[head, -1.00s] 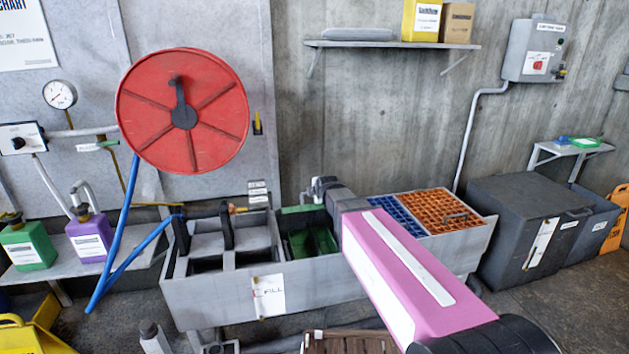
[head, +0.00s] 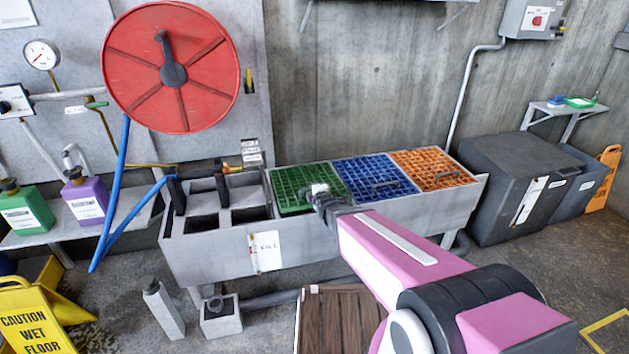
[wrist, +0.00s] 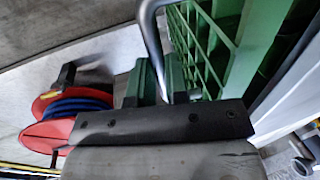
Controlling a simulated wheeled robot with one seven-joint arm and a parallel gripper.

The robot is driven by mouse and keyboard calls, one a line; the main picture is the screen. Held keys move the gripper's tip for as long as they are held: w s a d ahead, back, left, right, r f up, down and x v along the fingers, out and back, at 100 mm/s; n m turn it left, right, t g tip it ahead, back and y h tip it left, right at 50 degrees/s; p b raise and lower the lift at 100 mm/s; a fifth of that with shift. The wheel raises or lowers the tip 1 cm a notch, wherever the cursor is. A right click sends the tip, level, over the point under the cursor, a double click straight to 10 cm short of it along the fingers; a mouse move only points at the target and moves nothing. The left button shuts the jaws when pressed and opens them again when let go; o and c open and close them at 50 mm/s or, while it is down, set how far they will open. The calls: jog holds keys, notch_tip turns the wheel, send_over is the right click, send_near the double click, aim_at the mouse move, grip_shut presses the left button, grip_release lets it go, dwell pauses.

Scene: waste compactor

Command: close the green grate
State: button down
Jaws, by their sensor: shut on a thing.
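The green grate (head: 289,191) lies over its compartment in the grey trough (head: 215,256), roughly level with the blue grate beside it. Whether it sits fully down at its front edge is hard to tell. My gripper (head: 321,191) is at the grate's front right part. In the wrist view the green grate (wrist: 218,45) fills the upper right, and my gripper's green fingers (wrist: 158,80) are closed on its grey metal handle (wrist: 151,35). In the head view my gripper and arm hide the handle.
The blue grate (head: 365,172) and orange grate (head: 425,165) lie flat to the right. Open compartments are on the left. A red hose reel (head: 205,65) hangs above left. A wooden slatted crate (head: 335,325) stands on the floor in front.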

jog(key=shift+s+d+f, duration=0.1)
jog(key=shift+s+f, duration=0.15)
jog(key=shift+f, duration=0.95)
jog(key=shift+s+f, duration=0.2)
jog(key=shift+f, duration=1)
jog(key=c, duration=1.1)
grip_release()
jog(key=shift+s+r, duration=0.1)
jog(key=shift+s+d+r, duration=0.1)
jog(key=shift+s, duration=0.1)
jog(key=v, duration=1)
jog(key=shift+s, duration=0.15)
